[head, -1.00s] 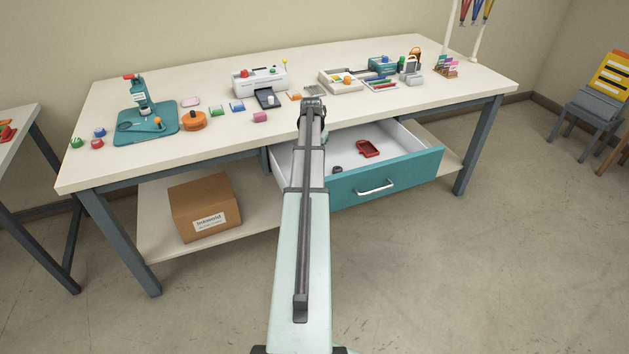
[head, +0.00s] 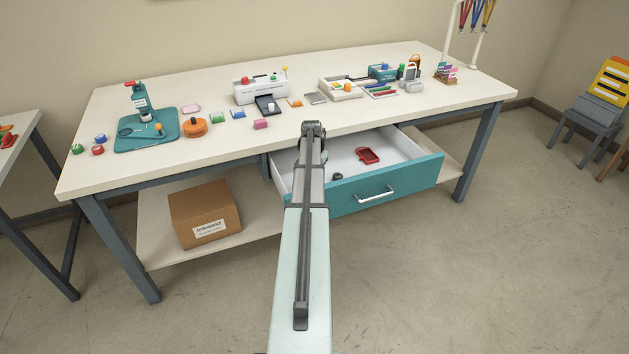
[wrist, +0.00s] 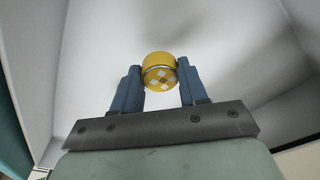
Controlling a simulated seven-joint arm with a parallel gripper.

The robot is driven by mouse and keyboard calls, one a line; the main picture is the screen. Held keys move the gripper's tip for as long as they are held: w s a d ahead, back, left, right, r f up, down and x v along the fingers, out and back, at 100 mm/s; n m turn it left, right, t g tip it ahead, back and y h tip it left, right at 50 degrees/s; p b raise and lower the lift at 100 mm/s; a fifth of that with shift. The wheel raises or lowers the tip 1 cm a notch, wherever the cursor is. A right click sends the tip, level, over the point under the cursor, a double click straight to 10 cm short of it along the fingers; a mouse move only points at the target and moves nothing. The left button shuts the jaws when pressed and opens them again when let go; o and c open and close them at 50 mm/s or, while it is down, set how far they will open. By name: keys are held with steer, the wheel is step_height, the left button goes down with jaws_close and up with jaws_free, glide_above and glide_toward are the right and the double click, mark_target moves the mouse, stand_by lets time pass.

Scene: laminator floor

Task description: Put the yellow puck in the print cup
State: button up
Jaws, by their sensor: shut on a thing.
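The yellow puck (wrist: 158,58) shows in the wrist view, with a pale checker pattern on the face toward me. My gripper (wrist: 160,78) is shut on it, with one blue-grey finger on each side. White drawer walls fill the background there. In the head view my arm's end is over the left part of the open teal drawer (head: 395,187), and it hides the fingers and the puck. I cannot tell which thing is the print cup.
The drawer holds a red tray (head: 368,155) and a small dark round item (head: 337,176). On the bench are an orange round die (head: 194,127), a white laminator (head: 261,88), coloured small pieces and a divided white tray (head: 339,91). A cardboard box (head: 204,213) sits on the lower shelf.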

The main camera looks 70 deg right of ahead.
steer(key=shift+f, duration=1.9)
steer(key=shift+f, duration=0.15)
steer(key=o, duration=1)
steer(key=shift+o, duration=0.2)
steer(key=r, duration=0.8)
steer(key=a+r, duration=0.1)
steer(key=r, duration=0.3)
steer(key=shift+a+r, duration=0.1)
steer(key=shift+r, duration=0.2)
steer(key=shift+o, duration=0.5)
steer(key=shift+a+r, duration=0.1)
steer(key=shift+r, duration=0.4)
